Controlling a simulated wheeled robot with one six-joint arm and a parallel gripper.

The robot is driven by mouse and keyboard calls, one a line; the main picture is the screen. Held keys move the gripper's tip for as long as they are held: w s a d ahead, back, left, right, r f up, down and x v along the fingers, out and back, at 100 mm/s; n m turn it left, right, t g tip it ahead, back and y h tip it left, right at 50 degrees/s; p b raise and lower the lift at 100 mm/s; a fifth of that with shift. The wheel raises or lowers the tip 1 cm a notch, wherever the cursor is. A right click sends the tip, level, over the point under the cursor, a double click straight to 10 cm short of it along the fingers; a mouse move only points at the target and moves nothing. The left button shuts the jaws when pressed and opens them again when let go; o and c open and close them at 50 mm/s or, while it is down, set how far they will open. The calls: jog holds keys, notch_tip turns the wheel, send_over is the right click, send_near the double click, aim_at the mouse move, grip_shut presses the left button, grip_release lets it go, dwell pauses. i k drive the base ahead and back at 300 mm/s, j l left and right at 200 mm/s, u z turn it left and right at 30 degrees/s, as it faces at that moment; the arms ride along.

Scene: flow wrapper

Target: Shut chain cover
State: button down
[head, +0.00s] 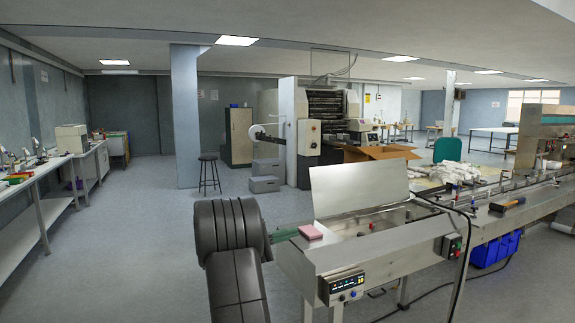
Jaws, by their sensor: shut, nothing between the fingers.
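The flow wrapper's chain cover (360,190) is a flat metal lid in the head view. It stands raised, nearly upright, along the back edge of the infeed trough. The trough (372,232) below it is open, and small red parts show inside. My dark arm (236,255) rises at the left of the machine's infeed end, apart from the cover in the picture. My gripper is not visible; I cannot see where its fingers are relative to the cover.
A pink block (311,232) sits at the trough's left end. A control panel (346,284) is on the front. A dark cable arches over the trough's right end. A tool with an orange handle (508,204) lies further right.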

aim_at(338, 189)
jog(key=i+j+u, duration=0.2)
jog(key=i, duration=0.35)
jog(key=i+j+u, duration=0.2)
jog(key=i, duration=0.35)
jog(key=i+j+u, duration=0.2)
jog(key=i, duration=0.35)
jog(key=i+z, duration=0.7)
jog(key=i+j+z, duration=0.15)
jog(key=i+z, duration=0.8)
jog(key=k+l, duration=0.05)
jog(key=k, duration=0.05)
